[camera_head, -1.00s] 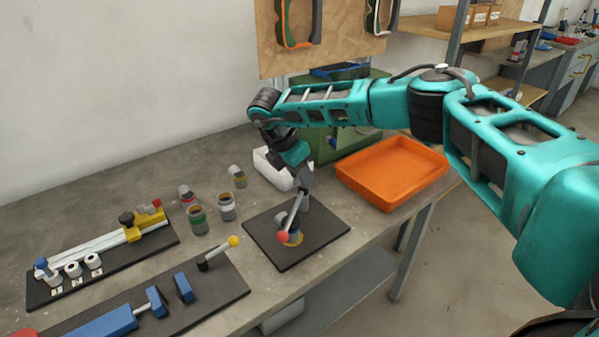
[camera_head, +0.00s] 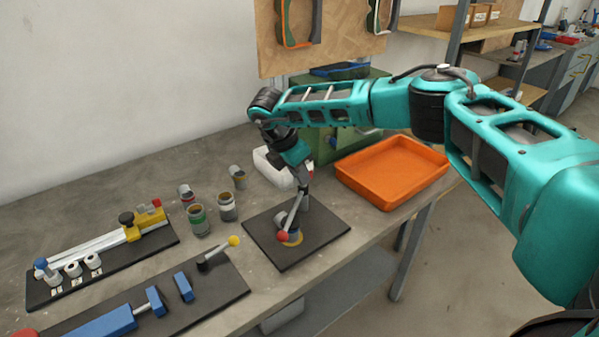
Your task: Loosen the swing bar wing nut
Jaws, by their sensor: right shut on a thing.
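My right gripper (camera_head: 303,203) points down at the fixture on the black square plate (camera_head: 268,253) and is shut on a small part there. The part between its fingers is mostly hidden, so I cannot tell for sure that it is the wing nut. A silver bar with a red ball end (camera_head: 282,237) slopes up beside the gripper from the plate. A yellowish ring (camera_head: 292,242) shows at the base behind the ball. My left gripper is not in view.
An orange tray (camera_head: 440,166) stands right of the plate. Several small cans (camera_head: 198,222) and a white bin (camera_head: 270,170) stand behind and left.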

